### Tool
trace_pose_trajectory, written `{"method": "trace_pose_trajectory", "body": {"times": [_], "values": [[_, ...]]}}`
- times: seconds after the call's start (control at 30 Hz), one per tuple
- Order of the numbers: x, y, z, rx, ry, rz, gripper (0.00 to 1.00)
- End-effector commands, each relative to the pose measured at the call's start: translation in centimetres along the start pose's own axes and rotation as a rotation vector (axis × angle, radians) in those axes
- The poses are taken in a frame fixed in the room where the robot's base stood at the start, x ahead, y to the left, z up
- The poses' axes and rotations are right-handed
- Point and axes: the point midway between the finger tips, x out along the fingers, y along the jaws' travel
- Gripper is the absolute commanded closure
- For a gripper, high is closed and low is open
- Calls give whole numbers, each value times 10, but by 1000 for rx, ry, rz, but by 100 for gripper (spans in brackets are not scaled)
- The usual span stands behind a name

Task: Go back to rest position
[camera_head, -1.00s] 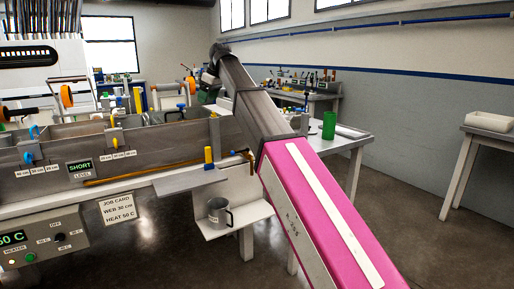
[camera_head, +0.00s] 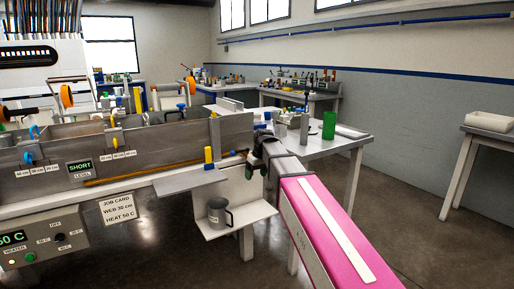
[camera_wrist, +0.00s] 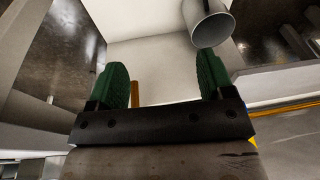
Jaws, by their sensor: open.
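My gripper (camera_head: 258,165) is at the right end of the bath in the head view, at the end of my pink and grey arm. In the wrist view my gripper (camera_wrist: 162,75) shows two green fingers set wide apart, with nothing held between them. A grey mug (camera_head: 218,212) stands on the small white shelf (camera_head: 258,211) below the bath's end. A grey cylinder, likely that mug, shows in the wrist view (camera_wrist: 211,27) beyond the right fingertip, apart from it. The long grey bath (camera_head: 180,140) runs across the left of the head view.
A white table (camera_head: 345,143) behind my arm holds a green cup (camera_head: 329,125) and small containers. A side table (camera_head: 480,135) with a white tray (camera_head: 489,121) stands at the far right. The floor (camera_head: 420,220) between them is clear. A job card (camera_head: 119,208) hangs on the bath's front.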

Motion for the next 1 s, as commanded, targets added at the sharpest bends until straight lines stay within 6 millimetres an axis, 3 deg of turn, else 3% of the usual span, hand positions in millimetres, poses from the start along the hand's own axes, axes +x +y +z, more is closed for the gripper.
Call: {"method": "trace_pose_trajectory", "body": {"times": [0.03,0.3,0.7,0.83,1.0], "values": [[18,7,26,41,-14,6,26],[92,39,128,249,-66,53,26],[167,55,281,526,-135,122,26],[178,54,311,582,-147,137,26],[184,55,327,614,-153,147,26]]}}
